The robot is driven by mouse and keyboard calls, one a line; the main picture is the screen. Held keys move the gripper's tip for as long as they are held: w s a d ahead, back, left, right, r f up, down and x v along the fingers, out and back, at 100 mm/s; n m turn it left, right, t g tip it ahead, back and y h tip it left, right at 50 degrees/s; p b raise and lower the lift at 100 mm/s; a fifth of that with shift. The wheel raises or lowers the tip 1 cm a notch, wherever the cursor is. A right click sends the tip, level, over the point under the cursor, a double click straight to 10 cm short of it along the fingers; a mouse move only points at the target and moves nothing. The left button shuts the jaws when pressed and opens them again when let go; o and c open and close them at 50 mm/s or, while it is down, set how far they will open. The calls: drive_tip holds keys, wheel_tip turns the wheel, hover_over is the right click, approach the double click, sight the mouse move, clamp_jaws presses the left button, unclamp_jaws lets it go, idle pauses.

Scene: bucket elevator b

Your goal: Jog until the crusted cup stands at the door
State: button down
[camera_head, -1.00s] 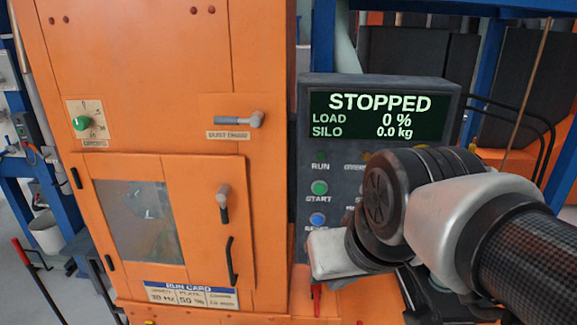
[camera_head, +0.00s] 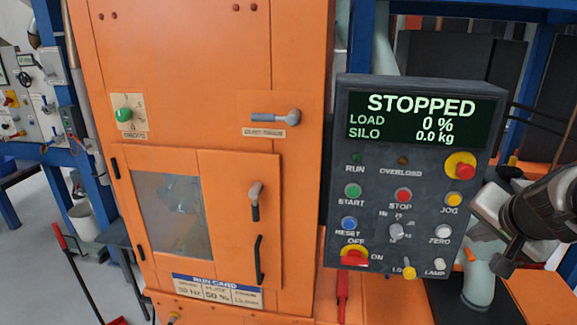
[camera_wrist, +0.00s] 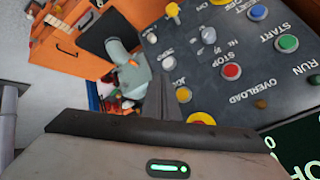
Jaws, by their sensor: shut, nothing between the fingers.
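The yellow JOG button (camera_head: 451,199) sits at the right side of the dark control panel (camera_head: 337,150). It also shows in the wrist view (camera_wrist: 184,94). The display (camera_head: 420,117) reads STOPPED, load 0 %, silo 0.0 kg. The orange door (camera_head: 236,205) is closed, with a cloudy window (camera_head: 172,215); I cannot make out a crusted cup behind it. My gripper (camera_wrist: 163,100) is shut and empty, near the JOG button in the wrist view. In the head view it is at the panel's right edge; I cannot tell whether it touches the panel.
A red and yellow stop knob (camera_head: 461,166) sits above JOG, with the red STOP button (camera_head: 403,195) to the left and the white ZERO button (camera_head: 442,232) below. The door has a latch handle (camera_head: 255,200) and a black pull handle (camera_head: 260,260). A pale pipe (camera_head: 478,282) stands below the panel's right side.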

sight(454, 199)
drive_tip(key=w+d, duration=0.2)
drive_tip(key=w, duration=0.6)
drive_tip(key=shift+w+b, duration=0.35)
drive_tip(key=shift+w, duration=0.1)
idle(1.8)
drive_tip(key=shift+w+d, duration=0.1)
drive_tip(key=shift+w, duration=0.15)
drive_tip(key=shift+w+d+b, duration=0.1)
drive_tip(key=shift+w+b, duration=0.2)
drive_tip(key=shift+w, duration=0.1)
idle(0.6)
idle(0.4)
drive_tip(key=shift+s+a, duration=0.2)
drive_tip(key=shift+s, duration=0.6)
